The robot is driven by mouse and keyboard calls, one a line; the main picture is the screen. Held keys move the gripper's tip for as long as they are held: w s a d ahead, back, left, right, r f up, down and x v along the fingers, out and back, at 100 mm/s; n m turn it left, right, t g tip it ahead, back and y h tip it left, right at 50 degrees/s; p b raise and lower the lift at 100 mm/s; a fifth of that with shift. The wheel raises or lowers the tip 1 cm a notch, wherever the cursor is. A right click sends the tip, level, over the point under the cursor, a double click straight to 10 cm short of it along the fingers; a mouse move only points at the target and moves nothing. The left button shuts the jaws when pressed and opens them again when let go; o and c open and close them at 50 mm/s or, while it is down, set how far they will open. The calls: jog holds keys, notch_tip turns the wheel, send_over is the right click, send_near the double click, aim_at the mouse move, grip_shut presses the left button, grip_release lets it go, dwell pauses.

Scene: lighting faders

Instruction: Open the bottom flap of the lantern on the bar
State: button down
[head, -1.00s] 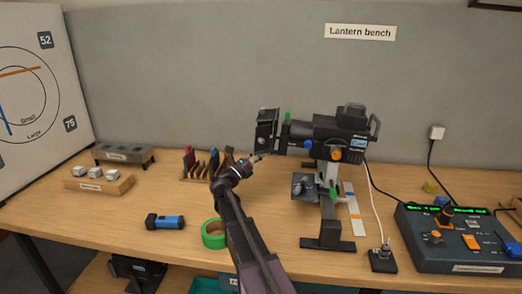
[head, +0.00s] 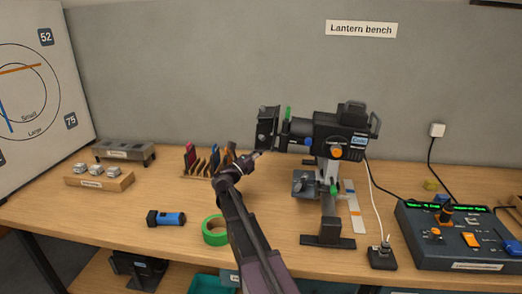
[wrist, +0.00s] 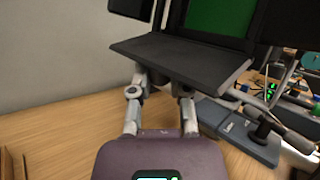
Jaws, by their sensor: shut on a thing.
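The black lantern (head: 330,130) hangs on a stand at the back middle of the bench. Its dark flaps (head: 268,126) are at its left end in the head view. In the wrist view the bottom flap (wrist: 185,55) is a wide black plate, tilted outward below a green face (wrist: 220,16). My gripper (head: 250,158) is at the lower front of the flaps in the head view. In the wrist view its two fingers (wrist: 160,85) reach up to the bottom flap and are shut on it. The flap hides the fingertips.
A control desk (head: 465,245) with faders stands at the right. A green tape roll (head: 213,238), a blue torch (head: 168,218) and a rack of coloured slides (head: 207,165) lie left of my arm. The bench front between torch and tape is clear.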

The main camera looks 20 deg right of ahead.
jog(key=shift+r, duration=0.15)
jog(key=m+p, duration=0.1)
jog(key=p, duration=0.1)
jog(key=r+m+g+y+p, duration=0.1)
jog(key=p, duration=0.1)
jog(key=m+g+y+p, duration=0.1)
jog(key=shift+w+a+r+m+p, duration=0.25)
jog(key=shift+a+r+m+p, duration=0.05)
jog(key=shift+r+p, duration=0.1)
jog(key=m+y+p, duration=0.1)
jog(key=p, duration=0.1)
jog(key=shift+r+g+p, duration=0.3)
jog(key=shift+m+y+p, duration=0.5)
jog(key=shift+p, duration=0.2)
jog(key=c, duration=0.6)
grip_release()
jog(key=shift+f+b, duration=0.3)
jog(key=shift+b, duration=0.1)
